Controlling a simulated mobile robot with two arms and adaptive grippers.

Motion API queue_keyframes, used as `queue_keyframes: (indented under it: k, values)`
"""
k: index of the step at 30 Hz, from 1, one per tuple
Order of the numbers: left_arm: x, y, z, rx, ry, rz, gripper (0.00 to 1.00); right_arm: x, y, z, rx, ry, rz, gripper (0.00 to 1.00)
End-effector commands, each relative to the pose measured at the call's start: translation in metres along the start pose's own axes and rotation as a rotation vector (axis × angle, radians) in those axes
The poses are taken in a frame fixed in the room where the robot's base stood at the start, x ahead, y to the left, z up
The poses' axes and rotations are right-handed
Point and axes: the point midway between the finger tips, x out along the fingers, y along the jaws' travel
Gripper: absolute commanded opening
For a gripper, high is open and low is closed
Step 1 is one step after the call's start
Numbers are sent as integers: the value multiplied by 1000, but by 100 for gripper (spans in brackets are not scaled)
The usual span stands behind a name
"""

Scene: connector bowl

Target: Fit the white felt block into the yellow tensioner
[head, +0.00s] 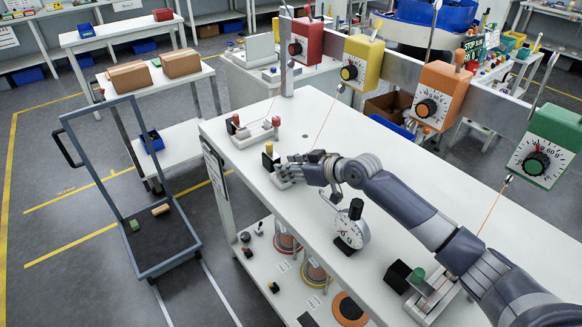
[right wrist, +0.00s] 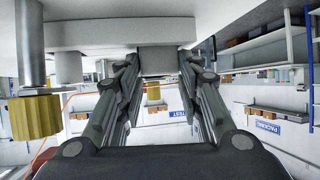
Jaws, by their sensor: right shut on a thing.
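The yellow tensioner shows in the head view as a small fixture with a yellow knob (head: 268,148) on the white bench. A knurled yellow knob on a metal post also shows close up in the right wrist view (right wrist: 35,118). My right gripper (head: 284,171) is at this fixture, just in front of the knob, and hides most of its base. In the right wrist view its fingers (right wrist: 160,62) are closed on a pale grey-white block (right wrist: 158,62), seemingly the white felt block. I cannot tell whether the block is seated. My left gripper is not in view.
A red-knobbed fixture (head: 256,131) stands farther back on the bench. A dial gauge (head: 351,226) and a green-knobbed fixture (head: 432,290) stand nearer. Red, yellow (head: 362,62), orange and green dial boxes hang on a rail, with thin cords running down. A cart (head: 160,240) stands left.

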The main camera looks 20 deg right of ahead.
Motion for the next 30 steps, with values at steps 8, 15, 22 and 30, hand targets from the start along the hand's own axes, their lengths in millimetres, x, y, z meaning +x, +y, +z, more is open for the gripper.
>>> queue_keyframes:
  k: [8,15,22,30]
  values:
    - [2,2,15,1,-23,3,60,1,0,3,0,0,0,54]
    - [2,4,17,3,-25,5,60,1,0,3,0,0,1,54]
    - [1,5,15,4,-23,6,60,-8,2,1,-1,0,3,54]
    - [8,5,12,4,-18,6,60,-56,2,2,-5,-1,3,54]
